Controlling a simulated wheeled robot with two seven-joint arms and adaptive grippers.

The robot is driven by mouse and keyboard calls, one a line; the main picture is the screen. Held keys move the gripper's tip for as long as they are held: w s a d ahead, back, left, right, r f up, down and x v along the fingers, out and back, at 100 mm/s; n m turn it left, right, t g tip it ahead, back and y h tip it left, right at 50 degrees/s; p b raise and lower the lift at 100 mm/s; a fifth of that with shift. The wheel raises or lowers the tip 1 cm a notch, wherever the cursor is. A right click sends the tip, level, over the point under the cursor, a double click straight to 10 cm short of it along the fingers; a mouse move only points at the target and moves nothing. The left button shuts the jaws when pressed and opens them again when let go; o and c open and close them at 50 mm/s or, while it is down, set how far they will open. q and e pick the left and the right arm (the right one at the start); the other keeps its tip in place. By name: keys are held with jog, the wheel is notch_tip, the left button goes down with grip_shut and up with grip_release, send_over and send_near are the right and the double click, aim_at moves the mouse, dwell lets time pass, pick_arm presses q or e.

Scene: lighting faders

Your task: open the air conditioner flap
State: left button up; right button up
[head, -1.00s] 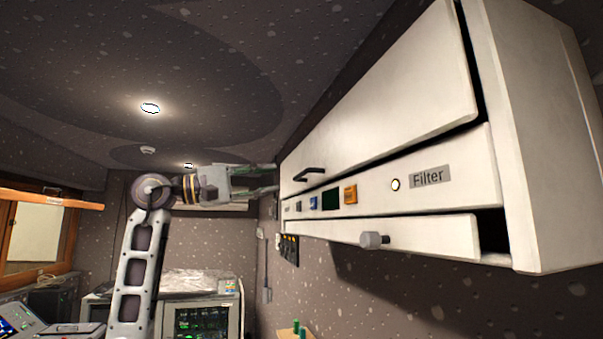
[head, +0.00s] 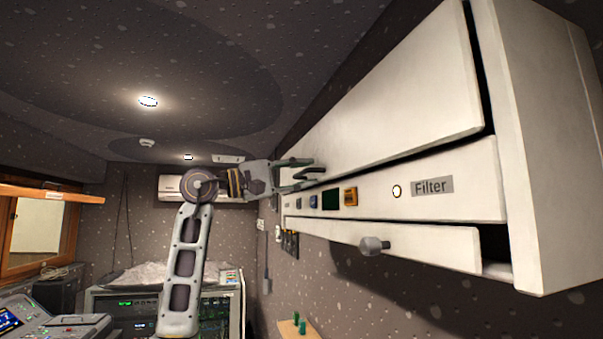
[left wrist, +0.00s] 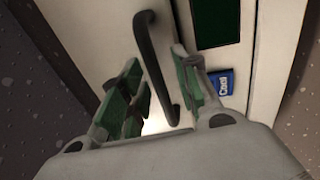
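The white air conditioner (head: 440,190) hangs on the wall at the right of the head view. Its large upper flap (head: 400,95) looks closed and has a dark bar handle (head: 316,171) near its far lower corner. The lower flap (head: 420,240) has a grey knob (head: 372,246). My left gripper (head: 303,171) is at the dark handle. In the left wrist view the handle (left wrist: 155,60) runs between the green-padded fingers of my left gripper (left wrist: 158,90), which are apart. Contact with the handle cannot be made out. My right gripper is not in view.
Between the flaps are buttons, a dark display (head: 332,199), an orange switch (head: 351,197) and a Filter label (head: 432,186). A smaller white unit (head: 172,188) hangs on the far wall. Equipment racks (head: 130,310) stand below.

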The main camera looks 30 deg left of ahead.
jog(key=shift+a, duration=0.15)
pick_arm(q)
jog(key=shift+c, duration=0.8)
grip_shut()
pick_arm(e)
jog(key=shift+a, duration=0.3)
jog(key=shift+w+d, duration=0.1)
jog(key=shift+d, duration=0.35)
